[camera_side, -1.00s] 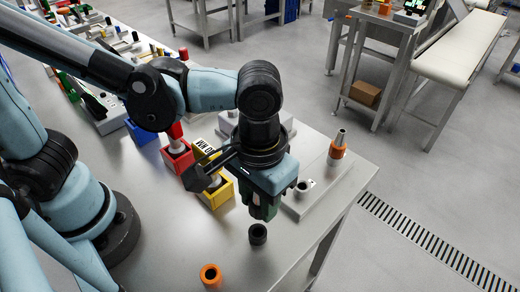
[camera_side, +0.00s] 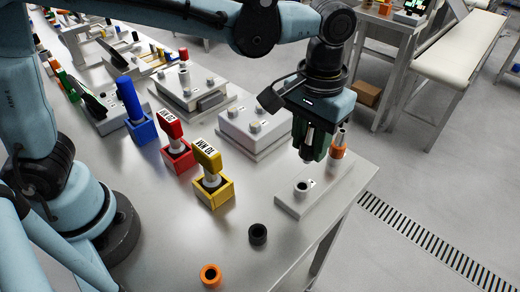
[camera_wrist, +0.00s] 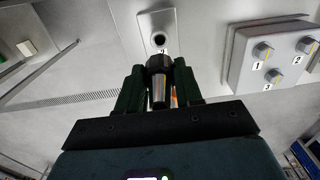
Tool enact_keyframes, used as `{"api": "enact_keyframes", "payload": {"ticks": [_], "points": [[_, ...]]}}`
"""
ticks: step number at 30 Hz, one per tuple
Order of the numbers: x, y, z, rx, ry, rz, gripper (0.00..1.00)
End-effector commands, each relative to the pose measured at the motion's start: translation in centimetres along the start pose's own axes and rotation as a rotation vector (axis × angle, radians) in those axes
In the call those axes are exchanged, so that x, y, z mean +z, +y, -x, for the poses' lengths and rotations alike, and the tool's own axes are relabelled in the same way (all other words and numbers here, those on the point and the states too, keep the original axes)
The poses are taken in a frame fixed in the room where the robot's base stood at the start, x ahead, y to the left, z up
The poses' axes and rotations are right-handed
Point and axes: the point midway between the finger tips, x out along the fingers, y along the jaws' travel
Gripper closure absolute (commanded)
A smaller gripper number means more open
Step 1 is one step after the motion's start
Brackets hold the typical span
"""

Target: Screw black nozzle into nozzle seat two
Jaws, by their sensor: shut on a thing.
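The black nozzle (camera_side: 306,152), a grey metal cone with a black collar, is held between the green fingers of my gripper (camera_side: 314,143). In the wrist view my gripper (camera_wrist: 160,92) is shut on the nozzle (camera_wrist: 158,66), collar end outward. The nozzle is in the air above the pale seat plate (camera_side: 322,192), apart from it. An empty round seat (camera_side: 302,187) shows on the plate's near end, and in the wrist view (camera_wrist: 159,39) just beyond the collar. Its number is too small to read surely. The plate's other end bears an orange-collared nozzle (camera_side: 338,150), partly behind my gripper.
A black ring-shaped holder (camera_side: 258,235) and an orange one (camera_side: 210,275) stand empty at the table's front. Yellow (camera_side: 213,193), red (camera_side: 178,158) and blue (camera_side: 140,130) boxes stand left. A grey knob box (camera_side: 254,128) is behind. The table edge is close right of the plate.

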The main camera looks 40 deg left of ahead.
Motion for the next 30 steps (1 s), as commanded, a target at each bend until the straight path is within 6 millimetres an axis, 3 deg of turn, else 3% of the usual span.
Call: {"api": "enact_keyframes", "payload": {"ticks": [18,30], "points": [[0.0,0.0,-4.8,0.000,0.000,0.000,0.97],[0.0,0.0,-5.6,0.000,0.000,0.000,0.97]]}}
